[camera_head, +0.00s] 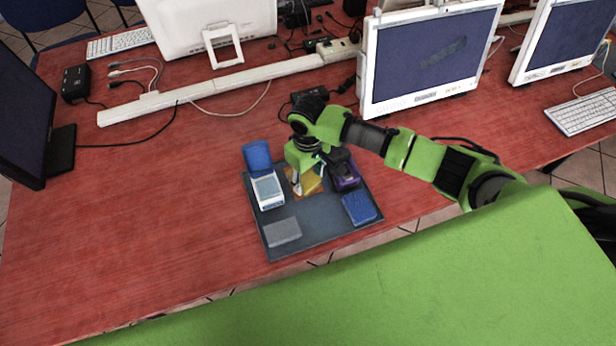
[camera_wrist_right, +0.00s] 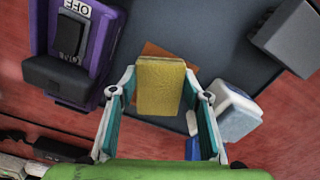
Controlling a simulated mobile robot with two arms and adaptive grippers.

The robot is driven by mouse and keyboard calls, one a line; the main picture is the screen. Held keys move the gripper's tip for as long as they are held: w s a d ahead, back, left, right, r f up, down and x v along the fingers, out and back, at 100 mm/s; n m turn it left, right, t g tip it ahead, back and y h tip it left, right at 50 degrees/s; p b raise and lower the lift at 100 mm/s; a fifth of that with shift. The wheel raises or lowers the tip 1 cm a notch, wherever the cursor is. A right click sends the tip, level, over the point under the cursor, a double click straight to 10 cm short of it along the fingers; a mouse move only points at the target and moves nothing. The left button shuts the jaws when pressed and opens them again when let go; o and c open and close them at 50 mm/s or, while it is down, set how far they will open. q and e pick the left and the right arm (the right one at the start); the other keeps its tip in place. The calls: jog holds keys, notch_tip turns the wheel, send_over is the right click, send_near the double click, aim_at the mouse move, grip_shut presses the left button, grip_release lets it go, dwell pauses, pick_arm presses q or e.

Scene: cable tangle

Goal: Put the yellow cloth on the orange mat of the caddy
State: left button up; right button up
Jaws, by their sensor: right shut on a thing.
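The yellow cloth (camera_head: 309,184) is a small block-like piece at the far part of the dark grey caddy (camera_head: 322,222). My right gripper (camera_head: 299,184) is over it. In the right wrist view the yellow cloth (camera_wrist_right: 161,90) sits between the two fingers of my right gripper (camera_wrist_right: 160,82), which are shut on it. The orange mat (camera_wrist_right: 152,49) shows partly behind the cloth, on the caddy floor (camera_wrist_right: 215,45); the rest is hidden. I cannot tell whether the cloth touches the mat. My left gripper is not in view.
A purple device with an OFF label (camera_wrist_right: 85,45) stands close on one side of the gripper, and a white-and-blue box (camera_wrist_right: 235,115) on the other. The caddy also holds a grey block (camera_head: 282,232) and a blue sponge (camera_head: 359,208). A blue cup (camera_head: 257,156) stands at its far left corner.

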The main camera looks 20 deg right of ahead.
aim_at(308, 180)
jog(key=shift+f, duration=0.1)
jog(key=o, duration=1)
notch_tip(308, 180, up, 12)
jog(key=shift+r+b, duration=0.15)
jog(key=shift+b, duration=0.25)
